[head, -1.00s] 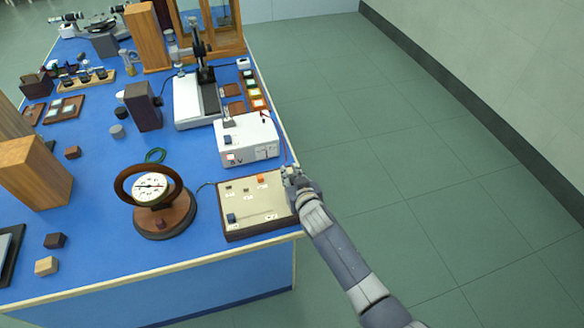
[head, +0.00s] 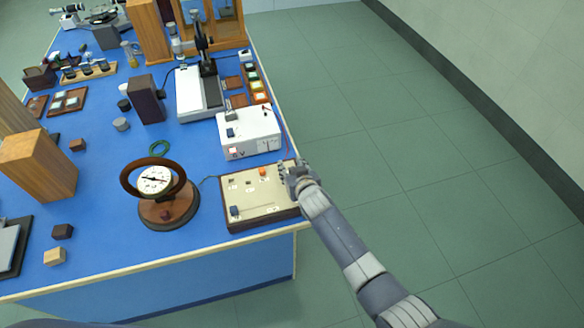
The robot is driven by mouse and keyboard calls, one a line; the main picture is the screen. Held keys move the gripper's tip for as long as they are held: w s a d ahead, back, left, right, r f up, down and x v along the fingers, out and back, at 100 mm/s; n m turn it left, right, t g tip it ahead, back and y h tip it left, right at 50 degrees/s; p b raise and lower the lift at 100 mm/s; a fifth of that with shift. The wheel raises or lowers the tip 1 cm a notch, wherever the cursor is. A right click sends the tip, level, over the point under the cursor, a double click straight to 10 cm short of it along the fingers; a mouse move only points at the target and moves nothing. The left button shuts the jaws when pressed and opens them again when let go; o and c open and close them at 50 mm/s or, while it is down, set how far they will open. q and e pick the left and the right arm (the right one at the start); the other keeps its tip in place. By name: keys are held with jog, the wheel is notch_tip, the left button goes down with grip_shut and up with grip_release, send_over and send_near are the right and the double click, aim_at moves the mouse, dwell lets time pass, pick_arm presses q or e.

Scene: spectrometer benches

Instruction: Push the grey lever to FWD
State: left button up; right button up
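The control panel (head: 262,205), a cream board on a brown base, lies at the front right corner of the blue bench. It carries an orange knob (head: 263,172), a blue knob (head: 235,211) and small labels too small to read. I cannot make out the grey lever or its FWD mark; the hand may cover it. My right gripper (head: 285,170) is over the panel's far right corner, to the right of the orange knob. Its fingers are too small to show whether they are open or touching anything. My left gripper is out of view.
A white power supply (head: 249,134) stands just behind the panel, with a red cable (head: 285,135) along its right side. A round dial meter (head: 155,181) on a wooden base stands to the left. Open floor (head: 430,180) lies right of the bench.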

jog(key=v, duration=1.2)
dwell(0.3)
dwell(0.4)
